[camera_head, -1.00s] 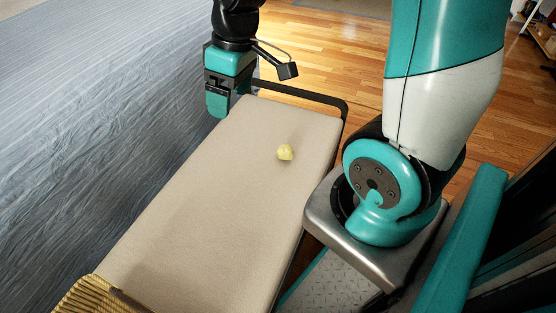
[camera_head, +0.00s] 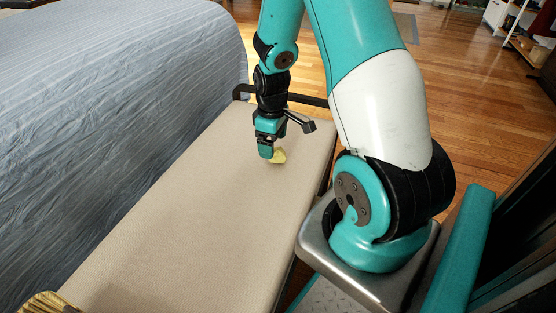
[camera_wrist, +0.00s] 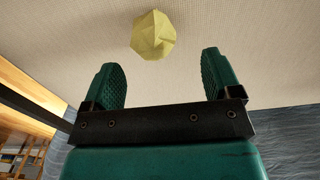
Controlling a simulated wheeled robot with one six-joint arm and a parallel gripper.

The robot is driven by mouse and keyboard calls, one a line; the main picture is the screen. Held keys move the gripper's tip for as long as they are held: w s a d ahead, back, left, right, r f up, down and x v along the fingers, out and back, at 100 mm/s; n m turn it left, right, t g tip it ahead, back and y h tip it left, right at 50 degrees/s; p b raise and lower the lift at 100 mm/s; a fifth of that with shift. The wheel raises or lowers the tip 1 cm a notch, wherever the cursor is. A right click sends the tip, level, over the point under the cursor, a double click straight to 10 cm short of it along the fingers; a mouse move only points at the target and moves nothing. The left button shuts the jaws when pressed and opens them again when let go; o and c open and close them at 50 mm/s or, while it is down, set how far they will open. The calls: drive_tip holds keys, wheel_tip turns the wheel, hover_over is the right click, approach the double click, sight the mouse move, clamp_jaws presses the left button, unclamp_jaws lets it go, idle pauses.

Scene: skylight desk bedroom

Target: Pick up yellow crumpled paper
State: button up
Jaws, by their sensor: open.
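The yellow crumpled paper (camera_head: 279,157) lies on the beige padded bench (camera_head: 185,215), toward its far end. In the head view my gripper (camera_head: 266,154) is right beside it and hides part of its left side. In the wrist view the yellow crumpled paper (camera_wrist: 153,35) is whole, at the top middle, beyond the fingertips. My gripper (camera_wrist: 164,72) is open and empty, with its two green fingers apart. The paper lines up with the gap between the fingers, a little left of its middle, and neither finger appears to touch it.
A bed with a blue-grey striped cover (camera_head: 110,100) stands along the bench's left side. A dark metal rail (camera_head: 305,99) runs at the bench's far end. A yellow woven item (camera_head: 42,304) sits at the near left end. The rest of the bench top is clear.

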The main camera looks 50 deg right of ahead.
drive_tip(key=f+b, duration=0.1)
drive_tip(key=f, duration=0.1)
drive_tip(key=f+b, duration=0.1)
drive_tip(key=f, duration=0.2)
drive_tip(key=shift+d+f+b, duration=0.3)
drive_tip(key=shift+f+b, duration=0.05)
drive_tip(key=shift+b, duration=0.05)
drive_tip(key=shift+c, duration=0.5)
drive_tip(key=c, duration=0.6)
